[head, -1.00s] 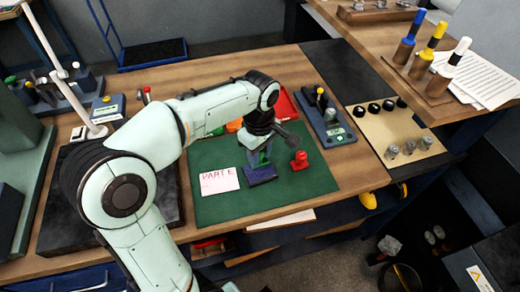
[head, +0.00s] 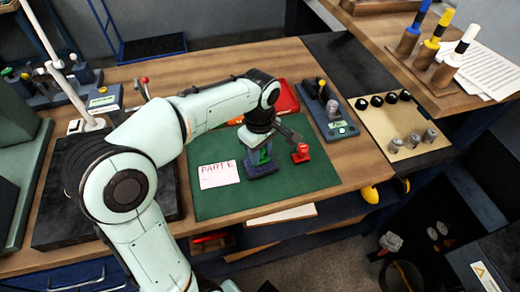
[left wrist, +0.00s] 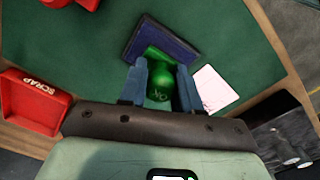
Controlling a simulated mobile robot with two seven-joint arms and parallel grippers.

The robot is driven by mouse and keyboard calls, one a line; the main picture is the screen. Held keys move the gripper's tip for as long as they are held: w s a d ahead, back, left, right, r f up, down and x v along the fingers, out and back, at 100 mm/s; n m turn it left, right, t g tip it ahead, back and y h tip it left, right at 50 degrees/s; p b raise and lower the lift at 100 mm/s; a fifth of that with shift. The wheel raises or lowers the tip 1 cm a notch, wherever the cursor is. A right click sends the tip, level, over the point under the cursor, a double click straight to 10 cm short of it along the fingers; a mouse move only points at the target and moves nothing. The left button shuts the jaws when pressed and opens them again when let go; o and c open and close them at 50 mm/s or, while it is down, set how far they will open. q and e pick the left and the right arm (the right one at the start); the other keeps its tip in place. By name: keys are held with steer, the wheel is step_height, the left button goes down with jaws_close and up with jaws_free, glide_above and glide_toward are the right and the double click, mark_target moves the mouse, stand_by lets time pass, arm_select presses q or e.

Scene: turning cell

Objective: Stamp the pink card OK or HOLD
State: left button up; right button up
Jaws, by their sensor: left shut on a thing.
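The pink card (head: 219,174), marked PART E, lies on the green mat (head: 230,207); no stamp mark can be made out on it. My left gripper (head: 260,157) is shut on the green stamp, whose round knob (left wrist: 159,81) reads OK in the left wrist view. The stamp is over the dark blue ink pad (head: 263,171), right of the card; I cannot tell whether it touches the pad. The pad (left wrist: 183,43) and card (left wrist: 213,87) also show in the left wrist view. A red stamp (head: 301,153) stands right of the pad. My right gripper is not in view.
A red tray (left wrist: 30,104) marked SCRAP lies beside the mat. A grey device (head: 331,112) stands behind the mat's right corner, with a beige board (head: 408,145) of knobs farther right. The mat's front part is clear.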

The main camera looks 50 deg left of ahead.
arm_select(q)
steer(key=shift+f+b, duration=0.3)
steer(key=shift+f, duration=0.35)
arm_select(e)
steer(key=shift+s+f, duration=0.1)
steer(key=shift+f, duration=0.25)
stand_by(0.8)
arm_select(q)
steer(key=shift+r+p, duration=1.2)
steer(key=shift+r, duration=0.4)
steer(key=shift+r+p, duration=1.45)
steer(key=shift+r, duration=0.6)
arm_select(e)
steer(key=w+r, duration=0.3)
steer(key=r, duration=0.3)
arm_select(q)
steer(key=shift+f, duration=0.1)
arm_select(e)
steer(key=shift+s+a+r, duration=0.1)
